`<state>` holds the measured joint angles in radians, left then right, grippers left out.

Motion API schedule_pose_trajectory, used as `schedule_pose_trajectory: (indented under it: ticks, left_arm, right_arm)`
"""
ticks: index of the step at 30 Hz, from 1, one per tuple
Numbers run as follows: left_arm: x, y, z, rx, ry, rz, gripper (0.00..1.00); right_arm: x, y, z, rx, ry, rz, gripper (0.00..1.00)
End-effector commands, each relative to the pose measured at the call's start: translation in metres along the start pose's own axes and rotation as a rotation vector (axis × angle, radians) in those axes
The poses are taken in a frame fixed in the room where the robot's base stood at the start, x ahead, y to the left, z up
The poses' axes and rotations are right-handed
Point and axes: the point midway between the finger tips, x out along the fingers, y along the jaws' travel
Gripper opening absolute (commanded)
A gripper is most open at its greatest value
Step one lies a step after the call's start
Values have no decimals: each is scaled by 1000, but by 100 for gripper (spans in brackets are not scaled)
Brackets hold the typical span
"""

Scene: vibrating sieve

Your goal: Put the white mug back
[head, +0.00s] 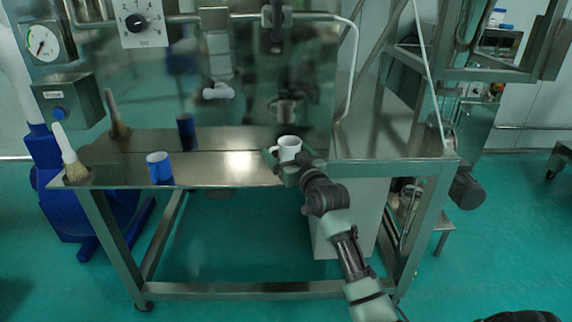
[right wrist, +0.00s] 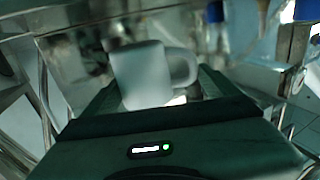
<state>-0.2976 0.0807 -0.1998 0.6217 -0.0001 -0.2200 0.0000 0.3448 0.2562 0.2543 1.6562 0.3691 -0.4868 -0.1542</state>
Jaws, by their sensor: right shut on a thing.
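The white mug (head: 289,147) is upright at the right part of the steel table (head: 225,168) in the head view. My right gripper (head: 284,158) is at the mug, with its arm coming from the lower right. In the right wrist view the mug (right wrist: 143,76) sits between the two fingers, its handle to the right. The right gripper (right wrist: 150,95) is shut on it. Whether the mug's base touches the table cannot be told. My left gripper is not in view.
A blue mug (head: 159,168) stands near the table's front edge. A brush (head: 70,155) stands at the left corner. A shiny steel panel (head: 250,75) with a pipe fitting (head: 218,91) rises behind the table. The tabletop between the two mugs is clear.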

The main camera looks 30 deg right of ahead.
Motion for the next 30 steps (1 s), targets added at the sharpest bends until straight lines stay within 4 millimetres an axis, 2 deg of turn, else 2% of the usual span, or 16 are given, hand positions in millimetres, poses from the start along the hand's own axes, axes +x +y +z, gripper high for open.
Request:
schedule_pose_trajectory:
  ticks: [3, 7, 20, 21, 22, 30]
  left_arm:
    - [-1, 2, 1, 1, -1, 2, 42]
    - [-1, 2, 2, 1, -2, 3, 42]
    - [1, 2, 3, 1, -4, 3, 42]
    - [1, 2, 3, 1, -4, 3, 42]
    - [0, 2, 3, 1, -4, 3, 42]
    - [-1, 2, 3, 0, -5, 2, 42]
  right_arm:
    - [0, 1, 20, -1, -7, 0, 49]
    - [0, 1, 37, -1, -5, 0, 49]
    - [0, 1, 45, -1, -2, 0, 49]
    - [0, 1, 46, -1, -3, 0, 92]
    - [0, 1, 45, 0, -3, 0, 100]
    - [0, 1, 42, 0, -2, 0, 100]
